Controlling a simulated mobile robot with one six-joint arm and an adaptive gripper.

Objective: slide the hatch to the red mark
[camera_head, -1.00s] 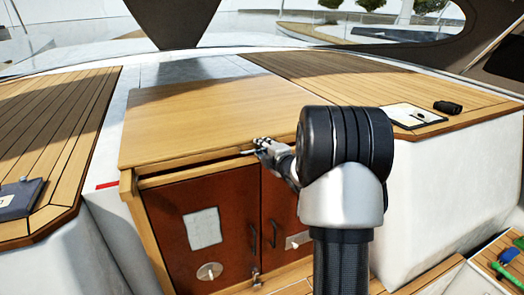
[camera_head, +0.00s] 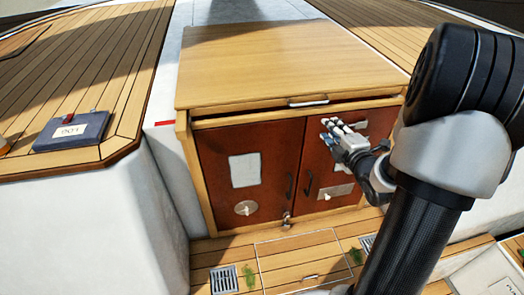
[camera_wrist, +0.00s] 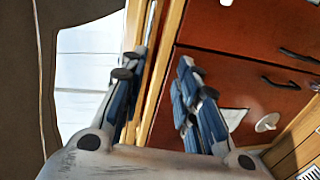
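The hatch (camera_head: 275,62) is a flat light-wood panel over the cabinet, with a small metal handle (camera_head: 308,102) on its front edge. The red mark (camera_head: 163,123) is a short stripe on the white surface left of the hatch's front left corner. In the picture it sits slightly lower than that corner. My gripper (camera_head: 335,127) is in front of the upper right cabinet door, below and right of the handle, apart from it. In the wrist view its blue-padded fingers (camera_wrist: 157,78) are spread with nothing between them.
Two red-brown doors (camera_head: 250,172) with dark handles close the cabinet front below the hatch. A dark blue box (camera_head: 72,132) lies on the left wooden bench. A wooden floor with drain grates (camera_head: 224,279) lies in front.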

